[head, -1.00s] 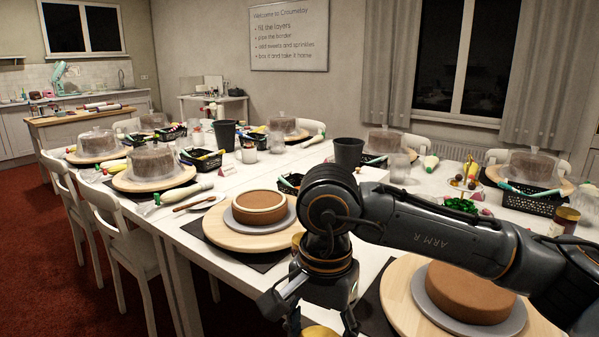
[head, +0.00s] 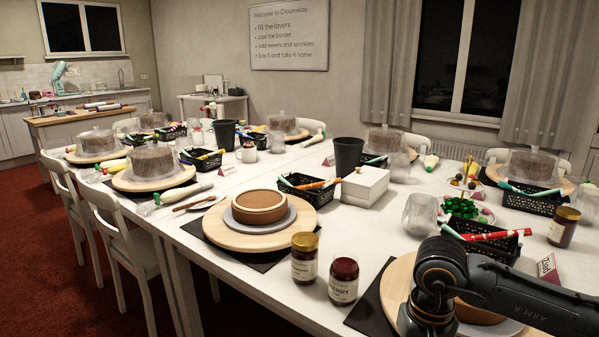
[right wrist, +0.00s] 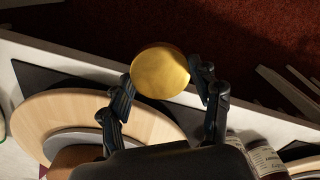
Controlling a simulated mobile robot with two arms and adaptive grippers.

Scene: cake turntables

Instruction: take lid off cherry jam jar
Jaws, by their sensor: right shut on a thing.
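The cherry jam jar (head: 343,281) stands upright at the table's near edge, its dark red top bare of a lid. In the right wrist view, the round gold lid (right wrist: 160,72) sits between the fingers of my right gripper (right wrist: 164,80), which is shut on it. The lid is held clear of the jar, to the right of it in the head view, near the front wooden turntable (head: 393,290). In the head view my right arm's wrist hides the gripper and the lid. My left gripper is in no view.
Another jar (head: 305,260) with a gold lid stands just left of the cherry jar. A brown cake (head: 258,207) sits on a wooden turntable (head: 224,236) behind. A black basket (head: 488,246) and a red-lettered card (head: 547,269) are at the right. A white box (head: 365,186) stands farther back.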

